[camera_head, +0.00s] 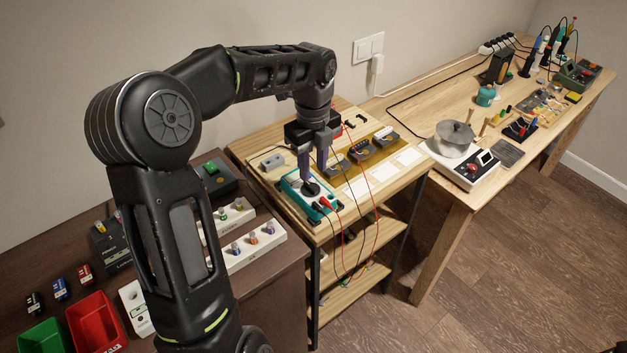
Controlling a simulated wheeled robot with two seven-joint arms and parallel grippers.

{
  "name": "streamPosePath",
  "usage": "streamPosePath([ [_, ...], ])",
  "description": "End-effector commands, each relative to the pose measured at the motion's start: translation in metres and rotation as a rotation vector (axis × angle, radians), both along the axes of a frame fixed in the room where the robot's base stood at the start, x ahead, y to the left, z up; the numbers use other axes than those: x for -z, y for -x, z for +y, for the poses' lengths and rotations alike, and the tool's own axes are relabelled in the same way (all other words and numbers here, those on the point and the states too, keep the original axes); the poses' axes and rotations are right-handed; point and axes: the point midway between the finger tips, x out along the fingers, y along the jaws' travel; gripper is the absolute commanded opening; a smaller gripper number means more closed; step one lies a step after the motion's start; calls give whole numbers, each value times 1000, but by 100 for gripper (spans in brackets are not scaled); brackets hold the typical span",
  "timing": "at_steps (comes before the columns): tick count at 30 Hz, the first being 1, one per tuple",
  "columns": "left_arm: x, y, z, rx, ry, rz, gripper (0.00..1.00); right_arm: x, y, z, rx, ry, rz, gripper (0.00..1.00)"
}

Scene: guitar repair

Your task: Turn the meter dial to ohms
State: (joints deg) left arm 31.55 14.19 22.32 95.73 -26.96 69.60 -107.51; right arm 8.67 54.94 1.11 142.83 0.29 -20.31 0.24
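The meter (294,184) is a teal and white box lying on the small wooden table (343,229). Its black round dial (311,188) faces up, and red and black leads are plugged in at its front end. My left gripper (314,175) points down over the meter from above. One finger reaches down to the dial and the other shows to the right; a gap is visible between them. I cannot tell whether the fingers touch the dial. The dial's markings are too small to read. My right gripper is not in view.
A yellow tray with dark pedals (361,150) and white cards stand right of the meter. Red and black leads (371,202) hang over the table's front edge. A pot (454,138) sits on the right bench. Red and green bins (97,322) are at lower left.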

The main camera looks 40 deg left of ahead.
Motion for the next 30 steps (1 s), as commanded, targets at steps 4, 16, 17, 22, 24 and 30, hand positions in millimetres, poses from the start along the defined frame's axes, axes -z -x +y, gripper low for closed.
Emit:
streamPosePath([
  [4, 24, 1, 0, 1, 2, 4, 33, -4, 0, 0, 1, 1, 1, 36],
  [16, 55, 0, 0, 1, 0, 0, 33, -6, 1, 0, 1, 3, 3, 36],
  [17, 55, 0, 0, 1, 0, 0, 33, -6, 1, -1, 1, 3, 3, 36],
  [22, 54, 0, 0, 1, 0, 0, 29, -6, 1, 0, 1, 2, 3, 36],
  [24, 54, 0, 0, 0, 0, 0, 23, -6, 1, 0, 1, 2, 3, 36],
  [30, 54, 0, 0, 0, 0, 0, 7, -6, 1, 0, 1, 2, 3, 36],
])
